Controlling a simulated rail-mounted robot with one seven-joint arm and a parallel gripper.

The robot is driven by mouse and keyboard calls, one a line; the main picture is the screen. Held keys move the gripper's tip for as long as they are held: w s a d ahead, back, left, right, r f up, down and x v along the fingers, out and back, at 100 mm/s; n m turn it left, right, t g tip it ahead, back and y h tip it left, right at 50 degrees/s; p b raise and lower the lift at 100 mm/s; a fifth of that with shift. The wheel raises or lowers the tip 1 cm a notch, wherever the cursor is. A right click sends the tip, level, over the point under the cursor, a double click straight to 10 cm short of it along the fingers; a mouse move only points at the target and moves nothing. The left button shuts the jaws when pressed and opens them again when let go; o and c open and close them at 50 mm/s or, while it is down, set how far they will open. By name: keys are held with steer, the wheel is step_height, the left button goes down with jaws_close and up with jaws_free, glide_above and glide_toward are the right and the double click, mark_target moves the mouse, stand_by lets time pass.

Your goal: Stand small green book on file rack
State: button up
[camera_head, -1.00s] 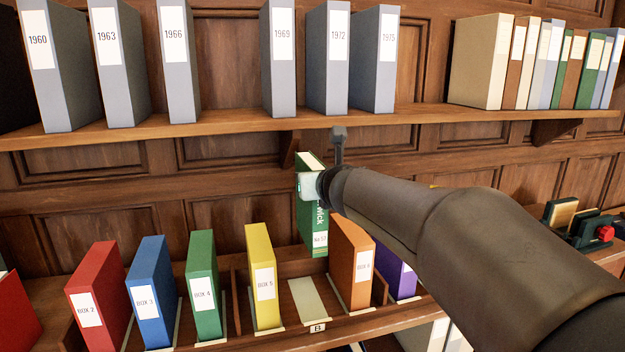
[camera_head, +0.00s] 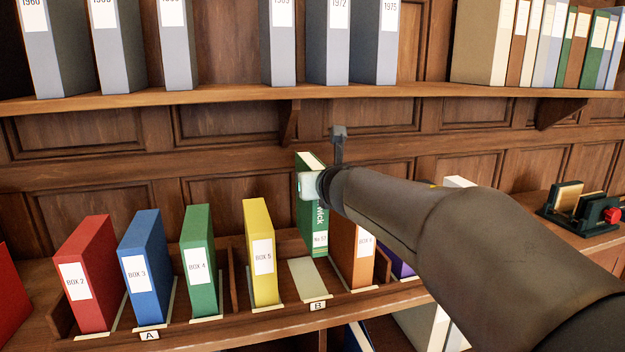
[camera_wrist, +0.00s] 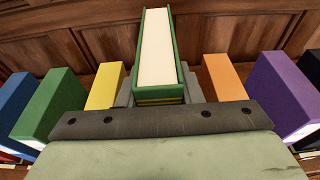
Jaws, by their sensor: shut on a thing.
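The small green book (camera_head: 315,225) is upright with its spine label facing me. My gripper (camera_head: 312,185) is shut on its upper part. In the wrist view the book (camera_wrist: 158,50) shows its pale page edge and green covers, held beyond the gripper body. In the head view the book hangs above and behind an empty pale slot (camera_head: 308,278) between the yellow BOX 5 (camera_head: 259,250) and the orange box (camera_head: 345,255). The file rack (camera_head: 232,262) is the wooden holder with upright boxes. My arm hides part of the orange box.
Red (camera_head: 85,275), blue (camera_head: 142,260) and green (camera_head: 199,255) boxes stand to the left in the rack. A purple box (camera_head: 400,260) is at the right, partly hidden by my arm. A shelf (camera_head: 200,101) with grey binders runs above.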

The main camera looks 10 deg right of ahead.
mark_target(316, 225)
steer(key=shift+f+b, duration=5.35)
steer(key=shift+f, duration=0.1)
steer(key=shift+w, duration=0.1)
steer(key=shift+r+x, duration=0.2)
steer(key=shift+x, duration=0.75)
steer(key=shift+r+x, duration=0.15)
steer(key=shift+x, duration=0.8)
steer(key=shift+f, duration=0.15)
